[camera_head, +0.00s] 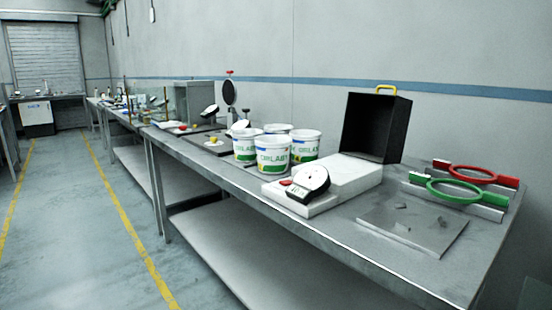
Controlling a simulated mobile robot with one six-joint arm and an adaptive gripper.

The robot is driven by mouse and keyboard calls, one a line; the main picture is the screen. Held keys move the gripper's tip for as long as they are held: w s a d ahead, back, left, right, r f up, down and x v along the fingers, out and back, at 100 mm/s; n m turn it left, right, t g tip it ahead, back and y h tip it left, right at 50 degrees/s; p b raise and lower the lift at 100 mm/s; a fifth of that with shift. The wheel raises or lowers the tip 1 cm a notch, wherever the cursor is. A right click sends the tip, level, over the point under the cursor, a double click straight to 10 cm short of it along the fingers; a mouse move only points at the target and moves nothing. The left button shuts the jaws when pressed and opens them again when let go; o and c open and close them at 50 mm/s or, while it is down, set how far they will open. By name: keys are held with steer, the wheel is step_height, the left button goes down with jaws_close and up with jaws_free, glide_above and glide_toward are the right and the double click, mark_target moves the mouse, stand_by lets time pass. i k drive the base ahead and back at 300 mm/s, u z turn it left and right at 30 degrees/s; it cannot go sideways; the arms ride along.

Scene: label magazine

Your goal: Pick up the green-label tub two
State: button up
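Several white tubs with green labels stand close together on the metal workbench (345,235). One is at the left (247,147), one in front at the middle (273,154), one at the right (305,144). Another tub (278,128) stands behind and is mostly hidden. The front tubs' labels carry lettering, but I cannot tell which tub is number two. All stand upright. My gripper is not in view.
A white scale-like device with a dial (309,183) stands right of the tubs. A black open box with a yellow handle (376,125) is behind it. A flat metal plate (412,227), a green ring (454,191) and a red ring (473,175) lie farther right. Floor at left is clear.

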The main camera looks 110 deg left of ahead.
mark_target(274, 151)
steer(key=z, duration=0.1)
steer(key=k, duration=0.2)
steer(key=u, duration=2.35)
steer(key=k, duration=0.15)
steer(key=u, duration=1.2)
steer(key=k, duration=0.65)
steer(key=z, duration=0.2)
steer(key=i, duration=0.6)
steer(key=z, duration=0.15)
